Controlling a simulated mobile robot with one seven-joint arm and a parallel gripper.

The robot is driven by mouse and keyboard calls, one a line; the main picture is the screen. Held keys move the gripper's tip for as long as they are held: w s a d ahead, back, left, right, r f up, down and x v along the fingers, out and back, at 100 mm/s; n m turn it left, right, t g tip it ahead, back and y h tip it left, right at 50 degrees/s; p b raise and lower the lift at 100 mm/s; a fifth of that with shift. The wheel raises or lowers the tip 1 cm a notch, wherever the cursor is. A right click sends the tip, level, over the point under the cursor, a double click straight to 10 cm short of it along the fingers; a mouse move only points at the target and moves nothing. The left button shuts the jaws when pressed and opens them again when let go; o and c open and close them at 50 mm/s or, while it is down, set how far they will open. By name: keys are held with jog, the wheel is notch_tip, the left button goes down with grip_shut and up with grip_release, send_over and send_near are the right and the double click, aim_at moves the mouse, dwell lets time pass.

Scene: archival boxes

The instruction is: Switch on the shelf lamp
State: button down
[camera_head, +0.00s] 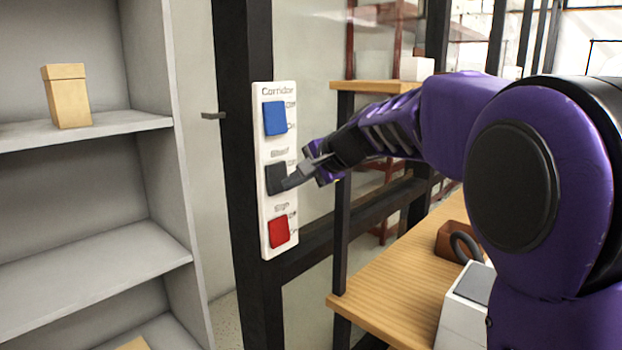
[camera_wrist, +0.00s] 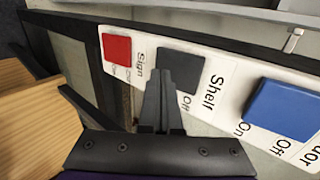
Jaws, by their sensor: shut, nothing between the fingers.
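A white switch panel (camera_head: 266,155) is fixed upright on a dark post. It carries a blue switch (camera_head: 275,118) under the word Corridor, a dark grey switch (camera_head: 276,179) under Shelf, and a red switch (camera_head: 279,232) under Sign. My gripper (camera_head: 290,183) is shut and empty, its tips at the right side of the dark grey Shelf switch. In the wrist view the shut fingers (camera_wrist: 165,88) overlap the lower part of the Shelf switch (camera_wrist: 181,62); whether they touch it I cannot tell. The shelf lamp itself cannot be made out.
Grey shelves (camera_head: 90,255) stand at the left, with a tan box (camera_head: 66,97) on the upper one. A wooden table (camera_head: 385,290) is at the lower right, bearing a brown object (camera_head: 453,238) and a white box (camera_head: 466,310). A dark rail runs right from the post.

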jog(key=shift+w+a, duration=0.35)
jog(key=shift+a, duration=0.05)
jog(key=shift+f, duration=0.1)
jog(key=shift+w+a+f, duration=0.1)
jog(key=shift+w+a, duration=0.05)
jog(key=shift+a, duration=0.05)
jog(key=shift+r, duration=0.2)
jog(key=shift+r+p, duration=0.75)
jog(key=shift+r, duration=0.1)
jog(key=shift+f, duration=0.1)
